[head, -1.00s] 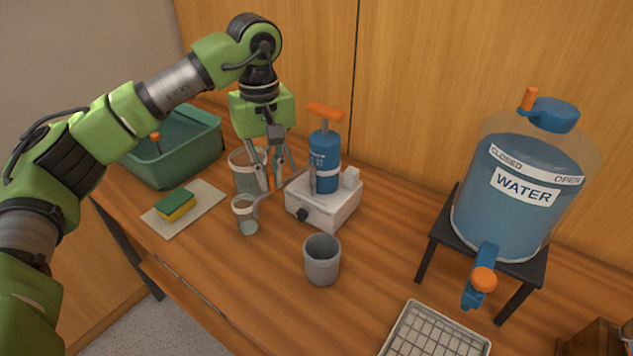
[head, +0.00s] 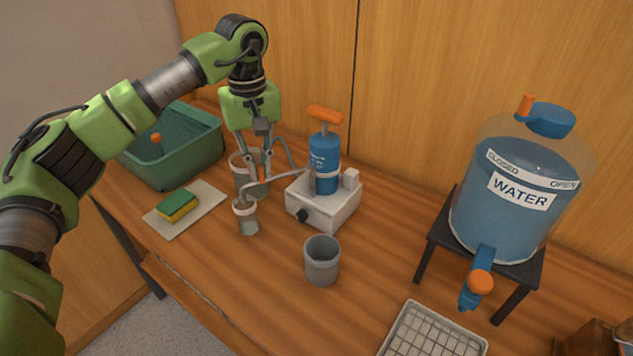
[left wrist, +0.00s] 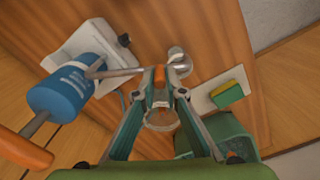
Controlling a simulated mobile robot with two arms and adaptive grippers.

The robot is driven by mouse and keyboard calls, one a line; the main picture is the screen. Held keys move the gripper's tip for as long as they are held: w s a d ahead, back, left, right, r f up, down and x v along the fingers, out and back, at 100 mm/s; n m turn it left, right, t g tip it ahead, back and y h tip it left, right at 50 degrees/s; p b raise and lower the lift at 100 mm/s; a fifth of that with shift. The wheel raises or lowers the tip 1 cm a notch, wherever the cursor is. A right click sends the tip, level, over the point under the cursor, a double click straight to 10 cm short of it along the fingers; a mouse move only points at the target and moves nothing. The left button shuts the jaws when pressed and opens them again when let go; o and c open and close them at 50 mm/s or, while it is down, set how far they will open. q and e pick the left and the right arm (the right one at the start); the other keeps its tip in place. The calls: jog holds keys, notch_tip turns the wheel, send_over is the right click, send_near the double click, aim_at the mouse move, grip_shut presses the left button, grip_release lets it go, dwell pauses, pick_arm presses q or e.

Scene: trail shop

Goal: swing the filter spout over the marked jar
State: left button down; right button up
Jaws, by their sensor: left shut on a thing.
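The blue filter (head: 324,155) with an orange pump handle stands on a white base (head: 328,207). Its thin grey spout (head: 288,178) reaches left, and also shows in the left wrist view (left wrist: 118,72). My left gripper (head: 257,188) points down and is shut on the spout near its outer part; an orange piece shows between the fingertips in the left wrist view. The spout's end appears at the mouth of a small clear jar (head: 248,222); whether it is centred I cannot tell. A larger clear jar (head: 239,172) stands behind, partly hidden by the fingers. I cannot make out the mark. My right gripper is not in view.
A grey cup (head: 321,262) stands in front of the filter. A green basin (head: 190,158) and a sponge (head: 177,205) on a pale mat (head: 163,228) are at left. A water dispenser (head: 510,215) on a black stand and a wire-grid tray (head: 430,335) are at right.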

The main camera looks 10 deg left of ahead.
pick_arm(q)
jog(key=shift+w, duration=0.1)
jog(key=shift+w+a+p, duration=0.6)
jog(key=shift+w+a, duration=0.1)
jog(key=shift+w, duration=0.3)
jog(key=c, duration=1.8)
grip_release()
jog(key=shift+w, duration=0.1)
notch_tip(320, 180, up, 9)
jog(key=p, duration=0.7)
